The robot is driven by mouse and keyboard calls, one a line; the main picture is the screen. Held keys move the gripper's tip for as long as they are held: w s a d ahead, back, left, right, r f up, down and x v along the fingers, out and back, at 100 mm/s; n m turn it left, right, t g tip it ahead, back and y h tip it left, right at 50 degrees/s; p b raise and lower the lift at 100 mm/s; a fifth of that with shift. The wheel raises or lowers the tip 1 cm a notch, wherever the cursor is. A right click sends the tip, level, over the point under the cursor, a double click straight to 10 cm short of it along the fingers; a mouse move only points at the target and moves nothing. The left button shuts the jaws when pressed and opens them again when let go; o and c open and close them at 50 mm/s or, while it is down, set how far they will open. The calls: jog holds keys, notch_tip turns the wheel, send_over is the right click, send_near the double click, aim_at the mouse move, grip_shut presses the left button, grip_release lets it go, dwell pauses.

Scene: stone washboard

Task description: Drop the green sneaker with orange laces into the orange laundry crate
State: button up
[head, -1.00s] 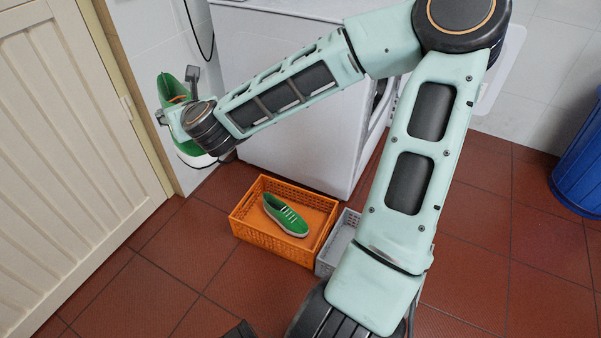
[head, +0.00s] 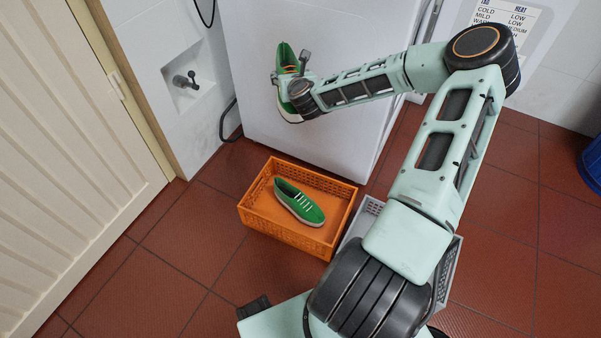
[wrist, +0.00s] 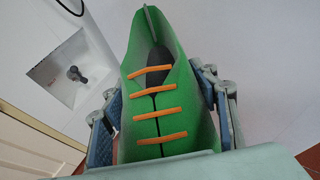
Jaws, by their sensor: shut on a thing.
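The green sneaker with orange laces (wrist: 158,105) is between the two fingers of my gripper (wrist: 165,115), which is shut on it. In the head view this sneaker (head: 286,62) is held up in front of the white appliance, with my gripper (head: 291,85) partly hidden by my wrist. The orange laundry crate (head: 258,218) stands on the floor below and slightly right of the held sneaker. A second green sneaker with white laces (head: 300,203) lies inside the crate.
A grey crate (head: 446,272) stands right of the orange one, partly hidden by my arm. The white appliance (head: 330,120) rises behind the crates. A wall tap (head: 187,80), a cream door (head: 60,150) and a blue bin (head: 592,165) are at the sides. Floor left of the orange crate is clear.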

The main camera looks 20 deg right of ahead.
jog(key=s+f+b, duration=0.2)
jog(key=s+f, duration=0.1)
jog(key=f, duration=1.1)
jog(key=s+f+y+b, duration=0.1)
jog(key=s+f+b, duration=0.1)
jog(key=f, duration=1.2)
jog(key=s+f+n+b, duration=0.1)
jog(key=s+f+b, duration=0.2)
jog(key=f, duration=1.2)
jog(key=shift+s+a+b, duration=0.2)
jog(key=shift+s+b, duration=0.1)
jog(key=shift+r, duration=0.1)
jog(key=o, duration=1.5)
jog(key=shift+s, duration=0.1)
jog(key=shift+v, duration=3.7)
